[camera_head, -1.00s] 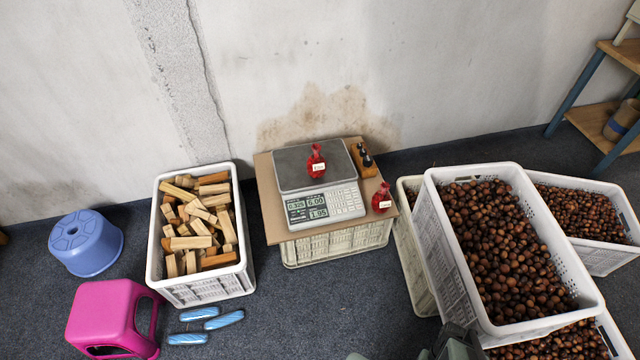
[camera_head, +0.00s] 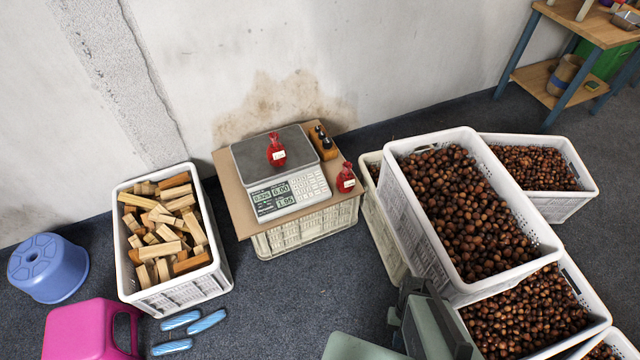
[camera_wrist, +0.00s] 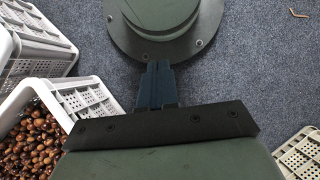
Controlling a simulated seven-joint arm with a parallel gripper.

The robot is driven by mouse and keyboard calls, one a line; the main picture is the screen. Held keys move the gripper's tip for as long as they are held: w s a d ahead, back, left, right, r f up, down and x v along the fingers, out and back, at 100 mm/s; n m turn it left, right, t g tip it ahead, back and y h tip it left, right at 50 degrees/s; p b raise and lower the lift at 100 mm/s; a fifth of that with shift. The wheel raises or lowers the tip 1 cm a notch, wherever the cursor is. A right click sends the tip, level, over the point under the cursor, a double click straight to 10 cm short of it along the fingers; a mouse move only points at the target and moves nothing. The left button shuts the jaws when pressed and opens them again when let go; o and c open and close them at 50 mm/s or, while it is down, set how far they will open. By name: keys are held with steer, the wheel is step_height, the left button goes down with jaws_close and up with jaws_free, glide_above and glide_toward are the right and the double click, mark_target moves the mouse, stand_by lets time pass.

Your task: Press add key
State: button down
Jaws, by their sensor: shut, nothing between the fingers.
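The scale (camera_head: 282,174) stands on a cardboard sheet on an upturned white crate by the wall. Its keypad (camera_head: 304,188) is on the sloped front, right of the lit display (camera_head: 272,196); single keys are too small to read. A red bag with a white label (camera_head: 276,150) sits on the scale's metal pan. My gripper (camera_wrist: 158,70) is shut and empty in the wrist view, its dark fingers together above the grey floor. The scale is not in the wrist view. In the head view my green arm shows at the bottom, well away from the scale.
A second red bag (camera_head: 345,178) and a wooden block with dark pieces (camera_head: 323,142) are right of the scale. Chestnut crates (camera_head: 432,222) stand at right. A wood-block crate (camera_head: 126,262), blue stool (camera_head: 48,266) and pink stool (camera_head: 85,330) are at left.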

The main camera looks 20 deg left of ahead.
steer(key=w+a+n+t+h, duration=0.2)
steer(key=w+a+n+t, duration=0.25)
steer(key=w+a, duration=1.25)
step_height(320, 180, up, 6)
steer(key=f+n+t+h, duration=0.1)
steer(key=n+t, duration=1)
glide_above(322, 184)
steer(key=s+d, duration=0.2)
steer(key=s, duration=0.2)
steer(key=shift+w+d+r, duration=0.15)
steer(key=shift+d+r, duration=0.05)
steer(key=shift+r, duration=0.05)
steer(key=shift+f, duration=0.1)
steer(key=shift+w+a+f, duration=0.3)
steer(key=shift+f, duration=1.05)
steer(key=shift+w+a+f, duration=0.35)
steer(key=shift+f, duration=1.05)
steer(key=shift+w+a+f, duration=0.3)
steer(key=shift+f, duration=1.05)
